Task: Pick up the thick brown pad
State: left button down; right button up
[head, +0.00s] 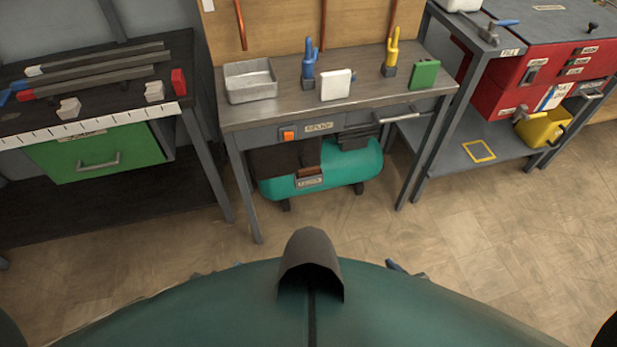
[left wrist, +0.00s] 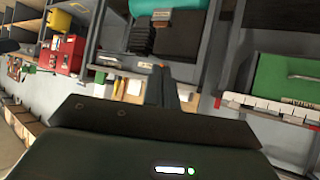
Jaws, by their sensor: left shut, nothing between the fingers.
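No thick brown pad can be made out for certain. A small reddish-brown block (head: 310,172) shows by the label of the teal compressor (head: 335,170) under the middle bench. Dark brown box shapes (head: 272,162) sit behind it; they also show in the left wrist view (left wrist: 175,40), beside a dark ribbed stack (left wrist: 140,38). My left gripper (left wrist: 159,72) is shut and empty, with its fingertips apart from these things. Neither gripper shows in the head view, and my right gripper is out of sight.
The middle bench (head: 350,110) carries a metal tray (head: 250,82), blue and yellow hand-shaped pieces, a white block and a green block (head: 425,74). A green drawer (head: 97,150) is at left, a red cabinet (head: 545,60) at right. The floor (head: 480,240) in front is clear.

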aim_at(310, 172)
jog(key=i+l+u, duration=0.1)
jog(key=l, duration=0.25)
jog(key=i+l+u, duration=0.1)
jog(key=i+l, duration=0.15)
jog(key=i+l+u, duration=0.1)
jog(key=l, duration=0.35)
jog(key=i+l, duration=0.25)
jog(key=l, duration=0.15)
jog(key=i+l+u, duration=0.15)
jog(key=l, duration=0.2)
jog(key=i+l+u, duration=0.1)
jog(key=l, duration=0.3)
jog(key=i+l+u, duration=0.1)
jog(key=l, duration=0.3)
jog(key=i, duration=0.05)
